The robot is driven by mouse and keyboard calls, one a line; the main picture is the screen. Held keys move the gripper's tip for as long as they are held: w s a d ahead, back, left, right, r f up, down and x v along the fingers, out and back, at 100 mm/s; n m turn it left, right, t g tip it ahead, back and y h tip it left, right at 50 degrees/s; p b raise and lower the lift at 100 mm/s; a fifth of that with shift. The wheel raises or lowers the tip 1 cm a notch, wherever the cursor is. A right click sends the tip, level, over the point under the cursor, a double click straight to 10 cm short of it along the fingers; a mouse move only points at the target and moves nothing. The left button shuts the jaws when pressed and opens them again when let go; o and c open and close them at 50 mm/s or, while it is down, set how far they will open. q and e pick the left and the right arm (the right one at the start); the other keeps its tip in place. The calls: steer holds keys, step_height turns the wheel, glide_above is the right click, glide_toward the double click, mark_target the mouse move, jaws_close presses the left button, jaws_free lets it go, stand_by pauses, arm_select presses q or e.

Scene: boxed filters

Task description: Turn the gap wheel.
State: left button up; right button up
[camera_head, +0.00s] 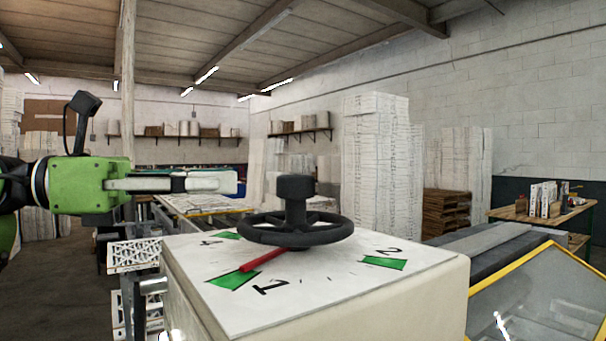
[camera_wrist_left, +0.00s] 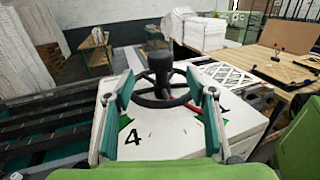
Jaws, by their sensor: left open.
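The gap wheel (camera_head: 296,230) is a black handwheel with an upright knob, on top of a white box (camera_head: 330,305) with a numbered dial. Its red pointer (camera_head: 263,260) points near the green mark by the 1. My left gripper (camera_head: 235,183) is left of the wheel, at about the height of its knob. In the left wrist view the wheel (camera_wrist_left: 160,92) shows between the fingers of my open left gripper (camera_wrist_left: 160,85), beyond the dial's 4. I cannot tell from these views whether the fingers touch the wheel. My right gripper is not in view.
A yellow-framed sloped panel (camera_head: 540,300) stands right of the box. A wooden table (camera_head: 545,212) with small items is at the far right. Tall white stacks (camera_head: 376,150) stand behind. A white lattice panel (camera_head: 133,255) is left of the box.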

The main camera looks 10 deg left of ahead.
mark_target(296, 178)
arm_select(q)
steer(key=p+x, duration=0.1)
steer(key=x, duration=0.2)
steer(key=shift+w+d+r, duration=0.15)
steer(key=shift+d, duration=0.2)
steer(key=p+x, duration=0.1)
steer(key=x, duration=0.5)
steer(key=shift+w+d, duration=0.3)
steer(key=shift+d, duration=0.2)
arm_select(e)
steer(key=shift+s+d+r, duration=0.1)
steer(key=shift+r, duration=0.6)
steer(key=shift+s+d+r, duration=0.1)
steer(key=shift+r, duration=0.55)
arm_select(q)
jaws_close()
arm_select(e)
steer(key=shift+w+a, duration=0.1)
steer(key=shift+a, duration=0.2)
